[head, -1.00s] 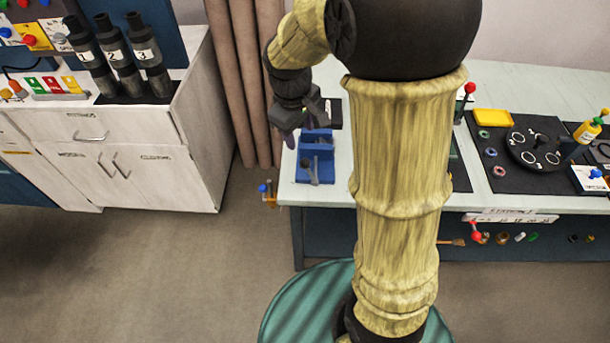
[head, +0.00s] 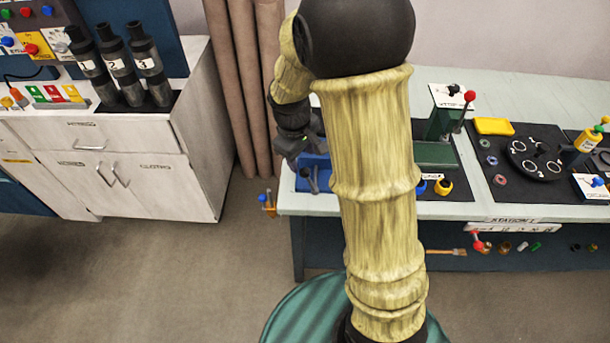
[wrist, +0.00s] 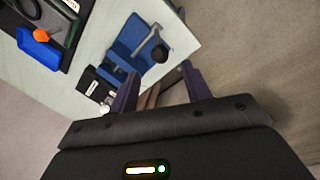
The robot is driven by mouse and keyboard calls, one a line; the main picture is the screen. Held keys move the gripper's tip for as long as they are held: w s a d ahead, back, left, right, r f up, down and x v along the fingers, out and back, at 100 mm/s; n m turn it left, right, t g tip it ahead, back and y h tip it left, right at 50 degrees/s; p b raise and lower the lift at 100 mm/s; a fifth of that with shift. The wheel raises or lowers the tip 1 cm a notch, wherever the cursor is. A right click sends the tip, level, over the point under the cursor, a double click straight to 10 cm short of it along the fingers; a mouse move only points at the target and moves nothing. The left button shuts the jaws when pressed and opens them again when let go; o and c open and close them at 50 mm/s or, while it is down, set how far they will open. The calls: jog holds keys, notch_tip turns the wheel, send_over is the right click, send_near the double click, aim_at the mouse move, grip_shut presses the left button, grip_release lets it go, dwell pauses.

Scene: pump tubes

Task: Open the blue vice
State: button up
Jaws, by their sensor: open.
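The blue vice (head: 319,164) sits at the left end of the pale bench, partly hidden behind my gripper in the head view. It also shows in the wrist view (wrist: 122,45), with a grey bar handle (wrist: 149,40) that has a dark round knob (wrist: 161,53) beside it. My gripper (head: 293,158) is just above and left of the vice. In the wrist view my gripper (wrist: 160,84) has its two dark purple fingers spread, with nothing between them. The vice and its handle lie beyond the fingertips, apart from them.
The bench edge (head: 400,209) runs along the front, with open floor before it. A small orange and blue item (head: 268,204) is at the bench's left corner. A green press-like device (head: 440,125) stands right of my arm. White cabinets (head: 100,160) stand at the left.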

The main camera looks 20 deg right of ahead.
aim_at(304, 171)
jog(key=f, duration=0.3)
jog(key=d+f, duration=0.1)
jog(key=f, duration=0.2)
jog(key=w+f, duration=0.1)
jog(key=f, duration=0.3)
jog(key=shift+d, duration=0.15)
jog(key=shift+r, duration=0.1)
grip_shut()
